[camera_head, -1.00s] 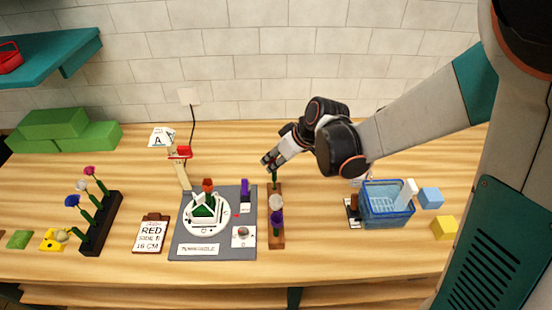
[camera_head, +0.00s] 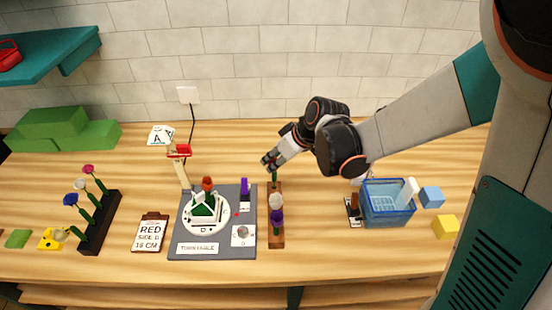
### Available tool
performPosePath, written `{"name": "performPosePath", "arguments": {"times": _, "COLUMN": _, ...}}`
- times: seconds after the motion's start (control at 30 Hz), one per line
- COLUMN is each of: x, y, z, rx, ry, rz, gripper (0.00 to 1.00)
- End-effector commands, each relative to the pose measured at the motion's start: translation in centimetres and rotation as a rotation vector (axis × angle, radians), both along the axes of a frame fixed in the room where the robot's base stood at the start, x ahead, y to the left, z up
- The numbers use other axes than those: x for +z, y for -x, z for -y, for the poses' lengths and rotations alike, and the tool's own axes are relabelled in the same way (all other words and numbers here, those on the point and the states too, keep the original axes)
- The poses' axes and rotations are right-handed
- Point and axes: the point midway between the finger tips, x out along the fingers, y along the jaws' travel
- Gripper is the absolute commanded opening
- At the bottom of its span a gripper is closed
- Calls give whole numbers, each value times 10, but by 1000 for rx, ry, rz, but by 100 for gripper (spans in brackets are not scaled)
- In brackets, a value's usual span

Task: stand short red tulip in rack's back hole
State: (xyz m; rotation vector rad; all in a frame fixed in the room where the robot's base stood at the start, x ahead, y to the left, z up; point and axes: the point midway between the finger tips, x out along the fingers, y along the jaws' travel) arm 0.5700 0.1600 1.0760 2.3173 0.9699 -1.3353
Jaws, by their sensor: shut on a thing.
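My gripper (camera_head: 268,163) is shut on a green-stemmed flower (camera_head: 275,177), at the back end of the brown rack (camera_head: 277,241). The fingers hide the flower's head, so its colour does not show. The green stem appears below the fingers, upright, over or in the back part of the rack; I cannot tell whether it is inside the back hole. A white flower (camera_head: 276,201) and a purple flower (camera_head: 277,217) stand in the rack in front of it.
Left of the rack is a grey mat (camera_head: 215,250) with a turntable (camera_head: 188,218) bearing a green-and-white house. A blue basket (camera_head: 388,217) stands to the right. A dark rack (camera_head: 98,232) with several flowers stands far left.

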Motion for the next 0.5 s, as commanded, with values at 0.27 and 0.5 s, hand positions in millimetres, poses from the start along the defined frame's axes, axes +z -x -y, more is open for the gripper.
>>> {"name": "performPosePath", "arguments": {"times": 0.27, "x": -4, "y": 0, "z": 0, "rx": 0, "ry": 0, "rz": 0, "gripper": 20}}
{"name": "performPosePath", "arguments": {"times": 0.5, "x": -6, "y": 0, "z": 0, "rx": 0, "ry": 0, "rz": 0, "gripper": 20}}
